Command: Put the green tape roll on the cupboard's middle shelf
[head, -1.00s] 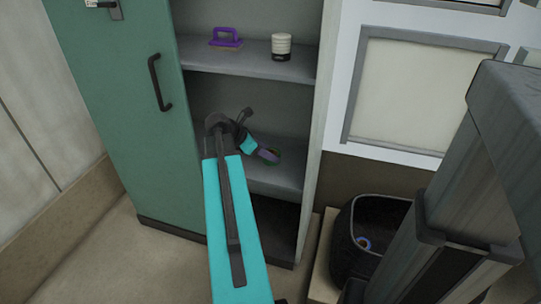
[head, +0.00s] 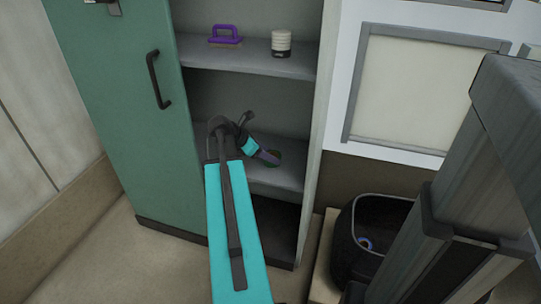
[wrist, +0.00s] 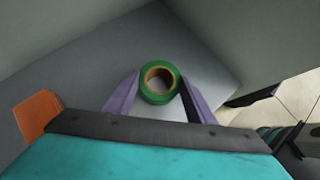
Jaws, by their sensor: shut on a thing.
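The green tape roll (wrist: 160,99) sits between the two purple fingers of my gripper (wrist: 160,84) in the wrist view, its brown core facing the camera. My gripper is shut on it. In the head view my gripper (head: 268,156) reaches into the open cupboard, and the roll (head: 275,155) shows as a small dark green patch at its tip. The grey middle shelf (head: 284,180) lies beneath the roll. I cannot tell whether the roll touches the shelf.
A purple-handled block (head: 225,34) and a white-and-black cylinder (head: 281,44) stand on the shelf above. An orange block (wrist: 36,114) is left of my gripper. The green door (head: 125,110) stands left. A black bin (head: 345,250) is right of the cupboard.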

